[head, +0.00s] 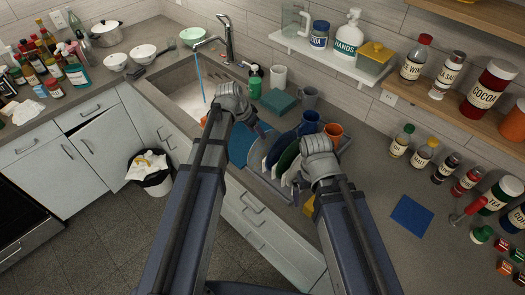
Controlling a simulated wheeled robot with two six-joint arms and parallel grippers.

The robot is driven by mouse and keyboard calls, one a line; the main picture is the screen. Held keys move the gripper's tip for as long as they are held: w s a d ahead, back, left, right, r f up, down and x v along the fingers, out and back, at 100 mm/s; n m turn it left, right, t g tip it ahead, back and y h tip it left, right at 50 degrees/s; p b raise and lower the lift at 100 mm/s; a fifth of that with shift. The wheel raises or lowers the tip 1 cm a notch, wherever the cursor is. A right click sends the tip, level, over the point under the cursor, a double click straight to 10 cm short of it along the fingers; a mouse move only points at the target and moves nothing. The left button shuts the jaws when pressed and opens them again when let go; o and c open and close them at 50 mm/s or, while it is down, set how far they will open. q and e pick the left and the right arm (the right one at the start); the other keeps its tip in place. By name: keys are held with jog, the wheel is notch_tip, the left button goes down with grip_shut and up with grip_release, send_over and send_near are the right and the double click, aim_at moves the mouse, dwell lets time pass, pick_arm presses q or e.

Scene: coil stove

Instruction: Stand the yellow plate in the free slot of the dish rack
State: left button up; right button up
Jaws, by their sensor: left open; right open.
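The grey dish rack (269,186) stands on the counter right of the sink. It holds upright plates, among them a blue one (279,150), a white one (256,160) and a dark green one (288,157), plus cups at its back. A small yellow patch (308,208), probably the yellow plate, shows beside my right forearm; the arm hides most of it. My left gripper (262,128) is open above the rack's left end, near a blue cloth or plate. My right gripper (299,180) is open at the rack's right side. The free slot cannot be made out.
The sink (188,100) with running water lies left of the rack. A blue mat (411,215) lies on the counter to the right, with bottles and jars behind it. A wall shelf (325,58) hangs above the rack. Counter between rack and mat is clear.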

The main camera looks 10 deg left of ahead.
aim_at(262, 141)
pick_arm(q)
jog(key=shift+w+d+f, duration=0.15)
jog(key=shift+f, duration=0.35)
pick_arm(e)
jog(key=shift+f, duration=0.5)
pick_arm(q)
jog(key=shift+d+f+b, duration=0.1)
jog(key=shift+f+b, duration=0.1)
jog(key=shift+b, duration=0.2)
jog(key=b+x, duration=0.4)
jog(key=shift+d+f, duration=0.2)
jog(key=shift+f, duration=0.2)
jog(key=shift+r, duration=0.1)
pick_arm(e)
notch_tip(262, 141, down, 5)
jog(key=shift+r, duration=0.15)
pick_arm(q)
jog(key=shift+c, duration=0.6)
grip_shut()
